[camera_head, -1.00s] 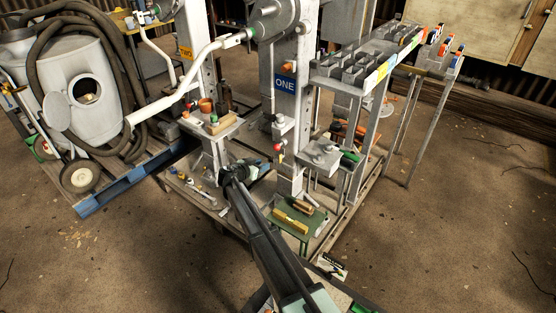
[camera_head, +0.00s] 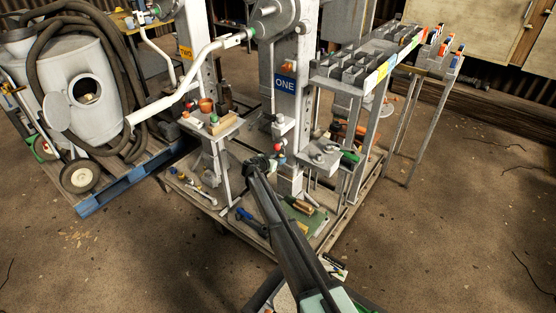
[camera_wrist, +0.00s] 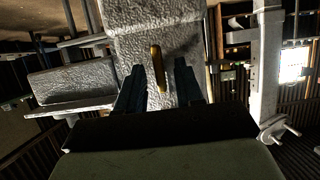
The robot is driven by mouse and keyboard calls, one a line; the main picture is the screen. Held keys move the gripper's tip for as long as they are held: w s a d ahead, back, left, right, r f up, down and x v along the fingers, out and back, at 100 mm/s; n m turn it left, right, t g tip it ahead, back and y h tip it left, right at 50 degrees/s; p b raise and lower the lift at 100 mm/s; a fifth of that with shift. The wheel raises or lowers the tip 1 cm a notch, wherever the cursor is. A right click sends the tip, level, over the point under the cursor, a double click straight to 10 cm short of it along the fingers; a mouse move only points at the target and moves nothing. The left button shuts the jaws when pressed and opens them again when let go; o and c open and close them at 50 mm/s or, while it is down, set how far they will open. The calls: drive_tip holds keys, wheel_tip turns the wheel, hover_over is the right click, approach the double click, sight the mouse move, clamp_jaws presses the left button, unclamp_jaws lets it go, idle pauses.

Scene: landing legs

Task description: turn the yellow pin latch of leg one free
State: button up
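Leg one (camera_head: 286,110) is the grey post with the blue ONE sign (camera_head: 285,84); its rough pale metal also fills the upper middle of the wrist view (camera_wrist: 180,30). The yellow pin latch (camera_wrist: 158,68) stands out there as a slim, nearly upright bar against that metal. My gripper (camera_wrist: 159,82) is open, with one dark finger on each side of the pin and visible gaps to both. I cannot tell how deep the pin sits between them. In the head view my gripper (camera_head: 272,163) is at the lower part of leg one and the pin is not clearly visible.
A small shelf with a green-handled tool (camera_head: 350,156) juts out just right of my gripper. A shelf with a terracotta pot (camera_head: 206,105) stands to the left. A red knob (camera_head: 277,143) sits just above my gripper.

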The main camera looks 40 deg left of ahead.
drive_tip(key=shift+c, duration=0.5)
clamp_jaws()
drive_tip(key=shift+w+a+n, duration=0.1)
drive_tip(key=shift+n, duration=0.2)
drive_tip(key=n+t+h, duration=0.1)
drive_tip(key=n+h, duration=0.1)
drive_tip(key=n, duration=0.2)
drive_tip(key=f+n+t+h, duration=0.1)
drive_tip(key=n+h, duration=0.1)
drive_tip(key=n, duration=0.2)
drive_tip(key=a+n+h, duration=0.1)
drive_tip(key=n+h, duration=0.2)
drive_tip(key=n, duration=0.1)
drive_tip(key=shift+f+n+t, duration=0.15)
drive_tip(key=shift+n+t, duration=0.15)
drive_tip(key=shift+t, duration=0.1)
idle(0.7)
